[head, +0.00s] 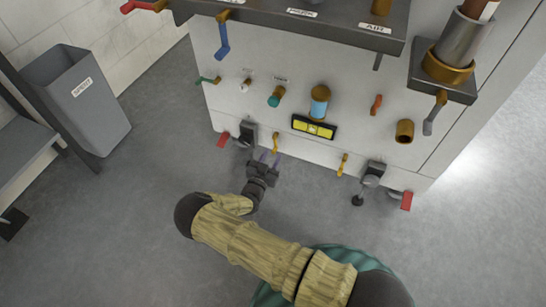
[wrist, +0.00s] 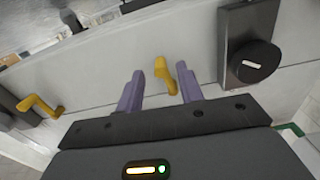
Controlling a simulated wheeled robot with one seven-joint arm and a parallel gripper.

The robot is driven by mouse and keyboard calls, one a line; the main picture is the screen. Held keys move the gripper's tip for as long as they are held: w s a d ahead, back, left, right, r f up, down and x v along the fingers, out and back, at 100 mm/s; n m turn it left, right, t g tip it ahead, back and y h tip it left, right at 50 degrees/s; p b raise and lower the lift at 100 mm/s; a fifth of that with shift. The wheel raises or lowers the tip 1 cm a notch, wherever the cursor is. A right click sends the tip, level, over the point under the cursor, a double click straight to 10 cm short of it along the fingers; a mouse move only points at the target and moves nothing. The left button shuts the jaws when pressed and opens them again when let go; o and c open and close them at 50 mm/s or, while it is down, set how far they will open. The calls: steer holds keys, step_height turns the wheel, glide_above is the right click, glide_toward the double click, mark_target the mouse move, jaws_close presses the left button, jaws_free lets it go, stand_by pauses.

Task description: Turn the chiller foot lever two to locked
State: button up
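Several levers sit low on the white chiller cabinet (head: 310,150), and I cannot read which is foot lever two. A small yellow lever (head: 276,142) is on the lower front, just beyond my gripper (head: 269,157). In the wrist view this yellow lever (wrist: 164,74) shows between the two purple fingers of my gripper (wrist: 161,78). The fingers are spread apart and do not appear to touch it. A second yellow lever (head: 343,163) is farther right on the cabinet; it also shows at the left of the wrist view (wrist: 40,106).
Valves and a yellow panel (head: 313,128) are above. A grey bin (head: 75,100) stands left. The grey floor in front is clear.

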steer(key=shift+x, duration=0.95)
jaws_close()
steer(key=shift+w+a+m, duration=0.1)
steer(key=shift+a+m, duration=0.35)
steer(key=shift+m, duration=0.35)
jaws_free()
steer(key=p+v, duration=0.6)
steer(key=v, duration=1.1)
steer(key=shift+s+p, duration=0.2)
steer(key=shift+p, duration=0.15)
